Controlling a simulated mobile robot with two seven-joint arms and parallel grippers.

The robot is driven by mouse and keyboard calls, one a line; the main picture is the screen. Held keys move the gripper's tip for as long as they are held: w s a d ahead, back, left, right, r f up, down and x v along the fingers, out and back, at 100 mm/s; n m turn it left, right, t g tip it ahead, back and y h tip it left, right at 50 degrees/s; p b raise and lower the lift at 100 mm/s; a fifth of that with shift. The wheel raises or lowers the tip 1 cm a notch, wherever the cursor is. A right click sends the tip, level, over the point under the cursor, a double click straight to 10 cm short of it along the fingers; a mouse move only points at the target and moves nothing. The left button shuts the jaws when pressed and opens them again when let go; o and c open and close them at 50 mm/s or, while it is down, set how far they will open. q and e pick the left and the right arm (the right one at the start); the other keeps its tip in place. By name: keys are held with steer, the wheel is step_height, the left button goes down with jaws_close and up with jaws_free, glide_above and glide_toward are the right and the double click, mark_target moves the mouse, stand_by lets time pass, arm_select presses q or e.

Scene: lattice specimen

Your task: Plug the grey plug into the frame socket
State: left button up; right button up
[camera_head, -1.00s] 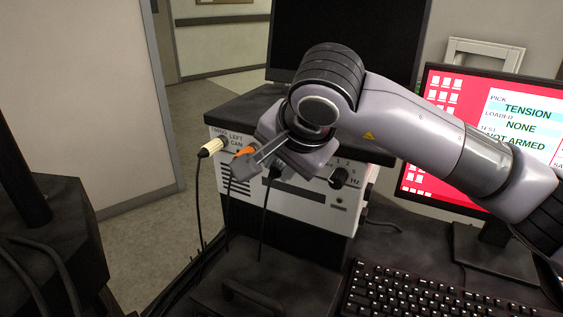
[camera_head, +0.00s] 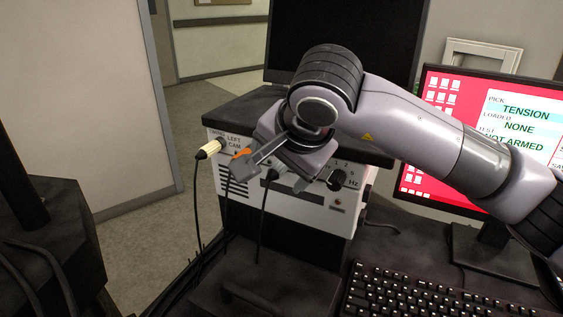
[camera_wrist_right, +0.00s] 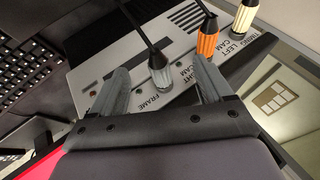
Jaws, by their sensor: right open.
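The grey plug (camera_head: 271,174) stands at the front panel of the white instrument box, its black cable hanging down. In the right wrist view the grey plug (camera_wrist_right: 161,77) sits upright just above the FRAME label and looks seated in the frame socket, which it hides. My right gripper (camera_head: 267,178) is open around the plug. In the right wrist view its fingers (camera_wrist_right: 163,72) are spread wide, one on each side, with gaps between them and the plug. My left gripper is not in view.
An orange plug (camera_wrist_right: 208,38) and a cream plug (camera_wrist_right: 244,17) stand in the neighbouring camera sockets, close to one finger. Their cables hang in front of the box (camera_head: 310,211). A keyboard (camera_head: 440,292) and a monitor (camera_head: 492,130) are at the right.

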steer(key=p+v, duration=0.1)
steer(key=v, duration=0.4)
stand_by(0.4)
steer(key=v, duration=0.7)
steer(key=shift+b, duration=0.3)
steer(key=shift+r, duration=0.1)
